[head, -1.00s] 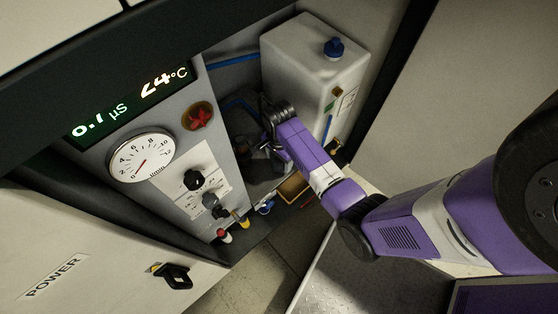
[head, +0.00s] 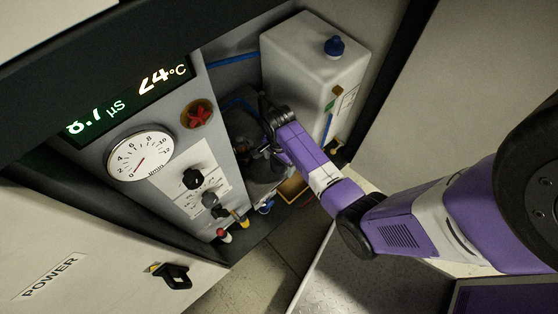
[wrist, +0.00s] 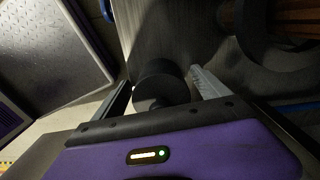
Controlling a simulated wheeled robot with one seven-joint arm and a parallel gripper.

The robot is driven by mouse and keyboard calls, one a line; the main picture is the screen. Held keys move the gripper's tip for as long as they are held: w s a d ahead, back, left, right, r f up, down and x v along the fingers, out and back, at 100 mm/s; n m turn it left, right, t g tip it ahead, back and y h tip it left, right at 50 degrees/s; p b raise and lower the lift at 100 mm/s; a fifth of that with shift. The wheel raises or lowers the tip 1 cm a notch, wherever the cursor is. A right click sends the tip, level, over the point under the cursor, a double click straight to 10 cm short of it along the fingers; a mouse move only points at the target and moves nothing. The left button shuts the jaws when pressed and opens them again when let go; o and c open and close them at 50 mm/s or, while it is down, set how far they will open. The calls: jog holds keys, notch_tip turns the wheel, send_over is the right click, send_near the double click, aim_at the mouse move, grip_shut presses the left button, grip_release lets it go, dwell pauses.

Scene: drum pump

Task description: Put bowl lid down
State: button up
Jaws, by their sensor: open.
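My gripper (wrist: 161,78) is open in the wrist view, with one finger on each side of a dark, round, knob-like part (wrist: 160,88). This part may be the knob of the bowl lid; the dim light does not let me tell for sure. I cannot tell whether the fingers touch it. A dark grey surface lies beyond it. In the head view my gripper reaches into the dark recess left of the white tank, and its fingertips and the lid are hard to make out there.
The white tank (head: 315,70) with a blue cap stands beside my arm. The control panel (head: 190,165) is to the left. Coloured valves (head: 240,219) and a yellowish box (head: 292,190) sit low in the cabinet. A round part with orange-brown stripes (wrist: 292,18) is at upper right in the wrist view.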

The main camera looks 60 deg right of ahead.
aim_at(281, 169)
notch_tip(281, 169, up, 12)
jog(key=shift+r+p, duration=0.1)
jog(key=shift+p, duration=0.75)
jog(key=s+a+n+t+h, duration=0.2)
jog(key=s+a+n+t, duration=0.5)
jog(key=s+a+n, duration=0.4)
jog(key=s+a+r+n+t, duration=0.2)
jog(key=r+n, duration=0.1)
jog(key=r, duration=0.5)
jog(key=s+a+r+n+t+y, duration=0.1)
jog(key=s+a+r+n+t, duration=0.2)
jog(key=r, duration=0.5)
jog(key=s+a+r+n+t+y, duration=0.1)
jog(key=s+a+r+n+t, duration=0.1)
jog(key=r, duration=0.7)
jog(key=shift+s+a+n+t, duration=0.3)
jog(key=shift+n+t, duration=0.2)
jog(key=shift+n, duration=0.2)
